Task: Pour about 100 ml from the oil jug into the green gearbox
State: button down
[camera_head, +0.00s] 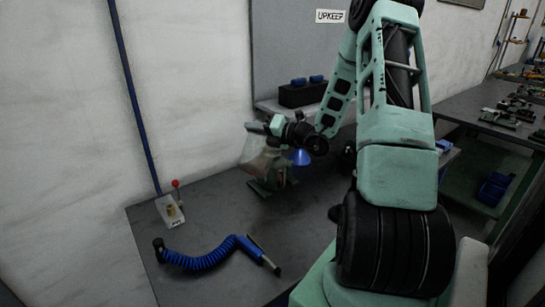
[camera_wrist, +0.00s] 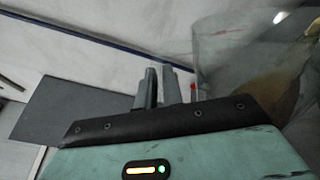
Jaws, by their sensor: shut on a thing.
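The oil jug (camera_head: 255,148) is a clear, see-through vessel hanging at my gripper (camera_head: 268,125) above the back of the table. In the wrist view the jug (camera_wrist: 240,45) fills the upper right, with brownish oil (camera_wrist: 283,88) in it. My gripper's two fingers (camera_wrist: 162,85) are close together, shut on the jug; the exact grip is hard to make out. The green gearbox (camera_head: 270,180) stands on the table just below the jug, partly hidden by it. A blue funnel (camera_head: 299,157) shows at the gearbox's right, close to my wrist. I cannot tell whether oil is flowing.
A blue coiled hose (camera_head: 205,258) lies at the table's front left. A small block with a red-knobbed lever (camera_head: 172,207) stands at the left edge. A dark bin with blue items (camera_head: 302,93) sits on a raised shelf behind. The table (camera_head: 215,210) is clear in the middle.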

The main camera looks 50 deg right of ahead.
dwell(0.7)
jog(key=shift+s+a+f+n+b, duration=0.15)
jog(key=shift+a+f+n+b, duration=0.2)
jog(key=shift+a+n+b, duration=0.45)
jog(key=shift+d, duration=0.2)
jog(key=shift+f+b, duration=0.1)
jog(key=shift+b, duration=0.2)
